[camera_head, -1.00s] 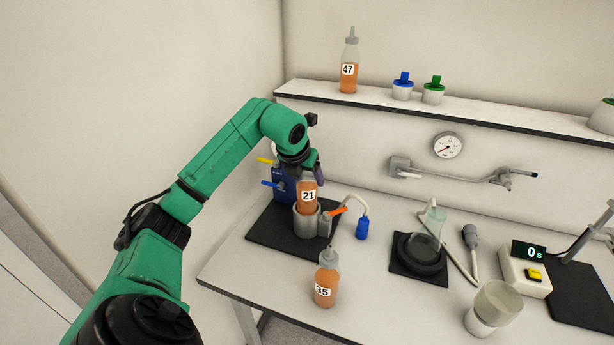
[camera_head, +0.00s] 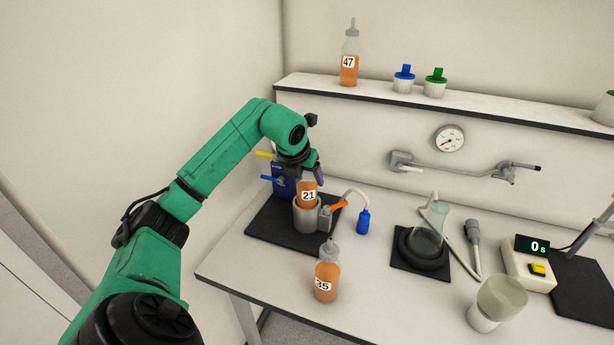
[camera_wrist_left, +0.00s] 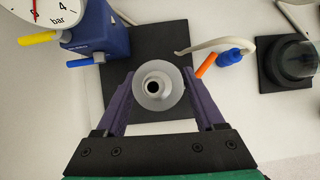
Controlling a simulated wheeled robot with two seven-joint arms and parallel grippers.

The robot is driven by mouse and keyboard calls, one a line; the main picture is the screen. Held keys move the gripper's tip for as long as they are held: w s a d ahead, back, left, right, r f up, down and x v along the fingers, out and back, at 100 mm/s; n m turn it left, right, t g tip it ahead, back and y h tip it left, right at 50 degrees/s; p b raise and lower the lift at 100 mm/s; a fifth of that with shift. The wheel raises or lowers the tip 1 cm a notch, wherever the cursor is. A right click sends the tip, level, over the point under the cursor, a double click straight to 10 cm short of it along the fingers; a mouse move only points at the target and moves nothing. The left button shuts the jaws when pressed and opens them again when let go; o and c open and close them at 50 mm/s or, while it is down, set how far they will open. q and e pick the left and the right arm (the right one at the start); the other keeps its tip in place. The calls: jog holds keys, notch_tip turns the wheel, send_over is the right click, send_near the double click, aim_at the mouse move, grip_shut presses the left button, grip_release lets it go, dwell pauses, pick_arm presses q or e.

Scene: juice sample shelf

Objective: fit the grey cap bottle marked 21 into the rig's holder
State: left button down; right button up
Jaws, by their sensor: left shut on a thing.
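The bottle marked 21 (camera_head: 308,192) holds orange liquid and stands about upright in the mouth of the grey cylindrical holder (camera_head: 306,217) of the rig. Its lower part is hidden inside the holder. In the left wrist view its grey cap (camera_wrist_left: 154,87) shows from above, between the fingers. My left gripper (camera_head: 311,172) is shut on the bottle's upper part; it also shows in the left wrist view (camera_wrist_left: 157,96). The rig has an orange lever (camera_head: 338,206) beside the holder and a blue body (camera_head: 284,180) behind. My right gripper is not in view.
A bottle marked 35 (camera_head: 326,275) stands near the front table edge. A bottle marked 47 (camera_head: 349,68) stands on the shelf. A flask (camera_head: 428,232), a timer (camera_head: 527,264) and a clear-topped cup (camera_head: 495,303) stand to the right. Table between them is partly clear.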

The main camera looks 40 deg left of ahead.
aim_at(307, 193)
pick_arm(q)
jog(key=shift+f+b, duration=2.15)
jog(key=shift+f, duration=0.55)
dwell(0.5)
grip_release()
jog(key=shift+s, duration=0.1)
